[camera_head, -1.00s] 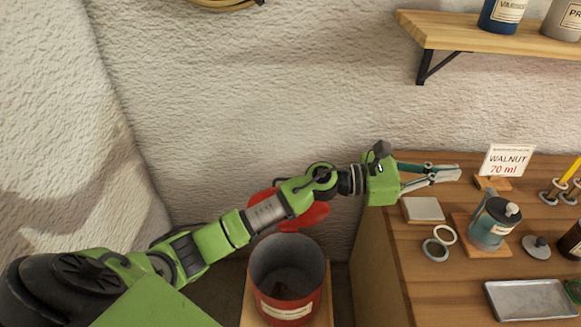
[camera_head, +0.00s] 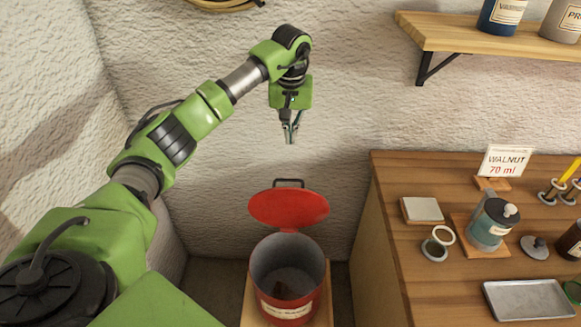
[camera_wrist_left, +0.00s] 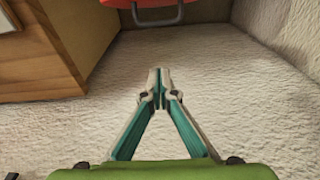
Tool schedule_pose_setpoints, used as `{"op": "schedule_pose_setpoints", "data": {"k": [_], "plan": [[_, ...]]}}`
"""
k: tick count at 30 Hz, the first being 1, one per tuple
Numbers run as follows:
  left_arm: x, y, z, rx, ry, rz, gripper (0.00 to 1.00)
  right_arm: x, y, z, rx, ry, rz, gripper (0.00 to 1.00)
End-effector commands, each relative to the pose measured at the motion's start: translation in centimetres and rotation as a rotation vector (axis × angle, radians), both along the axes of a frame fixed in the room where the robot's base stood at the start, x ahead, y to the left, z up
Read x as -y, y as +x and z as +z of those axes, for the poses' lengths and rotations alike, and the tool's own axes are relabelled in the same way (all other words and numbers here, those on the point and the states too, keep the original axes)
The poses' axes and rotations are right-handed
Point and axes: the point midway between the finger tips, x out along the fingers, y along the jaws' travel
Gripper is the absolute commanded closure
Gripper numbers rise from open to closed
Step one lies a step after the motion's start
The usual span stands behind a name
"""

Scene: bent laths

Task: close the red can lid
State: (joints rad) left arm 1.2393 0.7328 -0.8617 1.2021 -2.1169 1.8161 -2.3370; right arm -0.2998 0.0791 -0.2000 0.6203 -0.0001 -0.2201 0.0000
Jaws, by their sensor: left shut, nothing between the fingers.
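The red can (camera_head: 287,285) stands on a light wooden board at the bottom centre of the head view. Its red lid (camera_head: 289,207) is hinged open, tilted up behind the can, with a dark wire handle at its far edge. The lid's edge and handle also show at the top of the left wrist view (camera_wrist_left: 155,12). My left gripper (camera_head: 291,140) points down in front of the textured wall, above and apart from the lid. Its fingers (camera_wrist_left: 159,72) are shut and empty. My right gripper is not in view.
A wooden workbench (camera_head: 385,240) stands to the right of the can. It holds a teal jar (camera_head: 487,228), a metal tray (camera_head: 530,300), a walnut sign (camera_head: 506,161) and small parts. A wall shelf (camera_head: 490,45) is at upper right. Space above the can is clear.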

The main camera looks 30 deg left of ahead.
Motion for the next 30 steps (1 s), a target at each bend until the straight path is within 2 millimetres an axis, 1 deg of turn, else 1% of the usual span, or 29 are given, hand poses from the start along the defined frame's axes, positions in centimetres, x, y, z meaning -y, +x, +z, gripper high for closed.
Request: {"op": "schedule_pose_setpoints", "data": {"k": [1,11,15,21,30], "plan": [[0.0,-0.1,-0.9,-0.006,-0.001,0.0,1.0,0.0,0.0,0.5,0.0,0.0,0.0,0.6],[-0.5,0.8,-7.9,-0.006,-0.004,0.001,1.0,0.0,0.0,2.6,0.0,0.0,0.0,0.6],[0.3,-0.5,-8.5,-0.001,-0.002,-0.003,1.0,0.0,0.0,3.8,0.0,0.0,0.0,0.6],[1.1,-1.8,-9.3,0.001,-0.003,-0.001,1.0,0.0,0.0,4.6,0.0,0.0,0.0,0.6],[1.3,-2.2,-9.6,0.002,-0.003,0.001,1.0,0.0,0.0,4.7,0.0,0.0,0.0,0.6]]}}
